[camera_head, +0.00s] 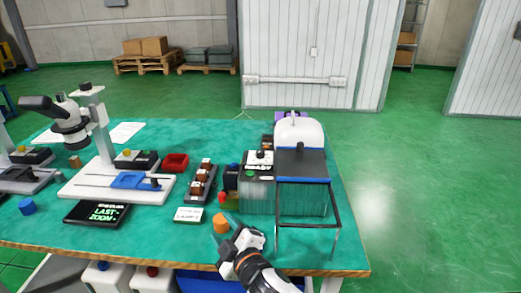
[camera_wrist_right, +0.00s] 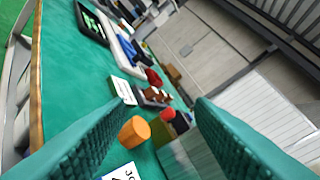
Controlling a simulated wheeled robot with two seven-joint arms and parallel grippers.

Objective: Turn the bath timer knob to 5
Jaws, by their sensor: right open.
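A box with a dark top (camera_head: 258,168) stands right of the table's middle, with a green button and a small black knob (camera_head: 260,155) over white markings. This looks like the bath timer knob, but its setting is too small to read. Beside it is a clear-walled bath (camera_head: 303,200) with a dark lid. My right gripper (camera_head: 232,243) is open and empty near the table's front edge, in front of and left of the box, apart from the knob. Its two teal fingers (camera_wrist_right: 165,112) frame the wrist view, where I cannot make out the knob. My left gripper is not in view.
An orange cylinder (camera_head: 221,224) stands close to my right gripper and shows between the fingers in the wrist view (camera_wrist_right: 134,132). An open frame (camera_head: 336,215) rises at the right front.

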